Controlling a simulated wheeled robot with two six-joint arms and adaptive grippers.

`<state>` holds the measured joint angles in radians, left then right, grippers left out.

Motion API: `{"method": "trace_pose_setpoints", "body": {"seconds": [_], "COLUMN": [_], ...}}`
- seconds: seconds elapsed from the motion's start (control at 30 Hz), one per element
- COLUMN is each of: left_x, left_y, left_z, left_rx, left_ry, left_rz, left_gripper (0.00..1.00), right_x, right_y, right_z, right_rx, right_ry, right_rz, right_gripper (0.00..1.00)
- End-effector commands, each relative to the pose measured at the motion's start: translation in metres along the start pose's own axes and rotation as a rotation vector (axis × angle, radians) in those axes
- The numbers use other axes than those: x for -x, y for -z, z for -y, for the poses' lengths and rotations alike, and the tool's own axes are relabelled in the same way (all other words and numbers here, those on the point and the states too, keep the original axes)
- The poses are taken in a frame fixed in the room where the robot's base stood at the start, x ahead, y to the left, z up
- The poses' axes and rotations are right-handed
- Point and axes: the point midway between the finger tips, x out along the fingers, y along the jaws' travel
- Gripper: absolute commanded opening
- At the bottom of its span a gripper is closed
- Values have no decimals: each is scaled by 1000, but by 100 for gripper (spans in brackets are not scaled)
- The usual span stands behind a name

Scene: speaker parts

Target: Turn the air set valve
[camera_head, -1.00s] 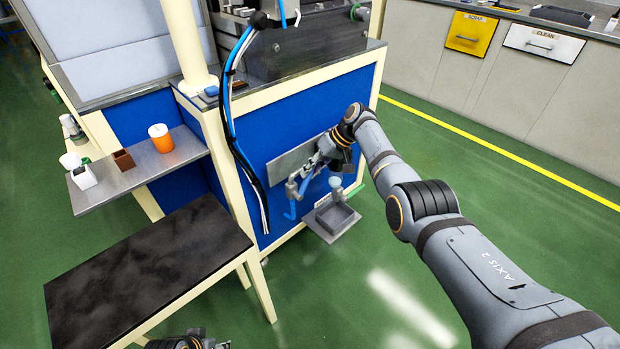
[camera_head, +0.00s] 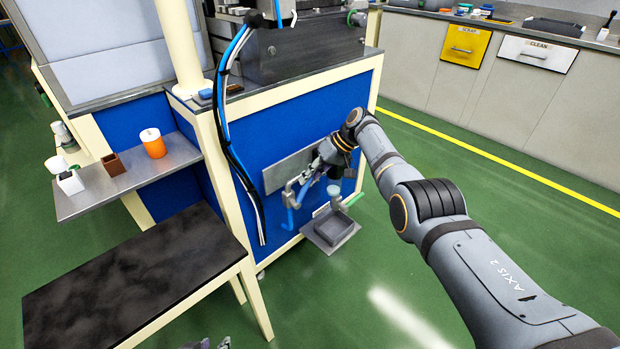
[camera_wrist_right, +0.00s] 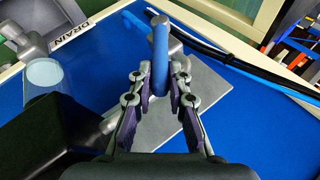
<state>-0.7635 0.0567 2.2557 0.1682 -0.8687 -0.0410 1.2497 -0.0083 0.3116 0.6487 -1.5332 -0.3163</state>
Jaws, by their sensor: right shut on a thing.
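The air set valve sits on a grey plate (camera_head: 284,178) on the blue panel of the machine. In the right wrist view its blue handle (camera_wrist_right: 160,45) stands upright between the fingertips of my right gripper (camera_wrist_right: 160,75), which is shut on it. In the head view my right gripper (camera_head: 318,168) is at the plate and its arm partly hides the fittings. Part of my left gripper (camera_head: 212,344) shows at the bottom edge, too cut off to tell its jaws.
A grey tray (camera_head: 318,243) sits below the fittings. A DRAIN label (camera_wrist_right: 65,35) is near a clear round part (camera_wrist_right: 44,72). Black and blue hoses (camera_head: 228,130) hang left of the plate. A dark-topped bench (camera_head: 130,275) stands at the left. Green floor is clear at the right.

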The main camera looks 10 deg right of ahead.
Motion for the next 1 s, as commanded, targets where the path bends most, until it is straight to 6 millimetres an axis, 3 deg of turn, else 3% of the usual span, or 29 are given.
{"method": "trace_pose_setpoints", "body": {"seconds": [0.1, 0.13, 0.3, 0.67, 1.0], "left_x": [0, 0, 0, 0, 0], "left_y": [0, 0, 0, -1, 0], "left_z": [0, 0, 0, 0, 0], "left_rx": [0, 0, 0, 0, 0], "left_ry": [0, 0, 0, 0, 0], "left_rz": [0, 1, 1, 3, 2], "left_gripper": [40, 40, 40, 40, 40], "right_x": [-2, -2, -2, 8, 85], "right_y": [-2, -2, -2, 0, 0], "right_z": [-1, -1, -1, -1, -1], "right_rx": [-3, -3, -2, -1, -1], "right_ry": [0, 0, 0, -1, -2], "right_rz": [7, 7, 5, -1, 0], "right_gripper": [0, 21, 40, 40, 40]}}
